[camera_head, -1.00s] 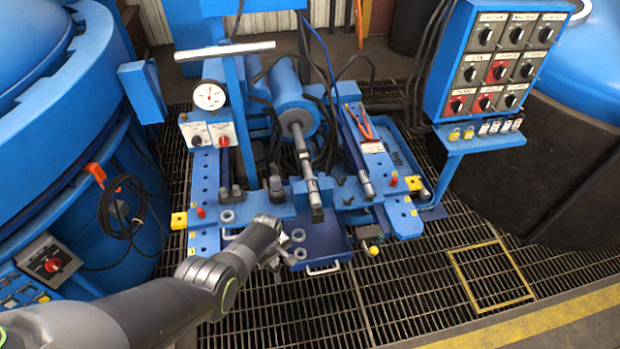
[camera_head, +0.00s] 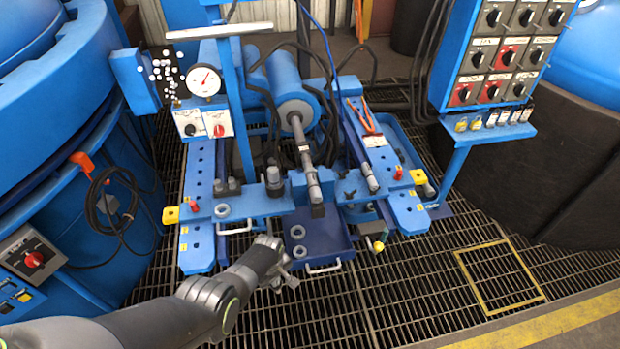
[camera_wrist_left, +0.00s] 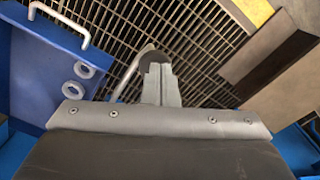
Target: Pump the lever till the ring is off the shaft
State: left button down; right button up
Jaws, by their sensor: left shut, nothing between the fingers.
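A grey shaft (camera_head: 305,150) slopes down toward me from the blue cylinder (camera_head: 293,110) of the press. A darker band shows around it, but I cannot tell whether this is the ring. A long pale bar (camera_head: 220,32) lies across the top of a blue post and may be the lever. My left gripper (camera_head: 288,277) is shut and empty, low in front of the bench beside the blue tray (camera_head: 318,240). In the left wrist view its closed fingers (camera_wrist_left: 160,75) are over the floor grating, with a bent grey rod (camera_wrist_left: 125,76) beside or behind them. My right gripper is out of view.
Loose grey rings (camera_head: 297,232) lie in the tray, and another (camera_head: 222,210) lies on the bench. A pressure gauge (camera_head: 203,81) stands above the switch boxes. A switch panel (camera_head: 505,50) stands at the right. Open grating (camera_head: 400,290) lies in front.

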pick_arm(q)
jog(key=shift+r, duration=0.1)
notch_tip(320, 180, up, 11)
jog(key=w+p, duration=0.2)
jog(key=p, duration=0.6)
jog(key=shift+w+a+p, duration=0.25)
jog(key=shift+a+p, duration=0.1)
jog(key=shift+a, duration=0.1)
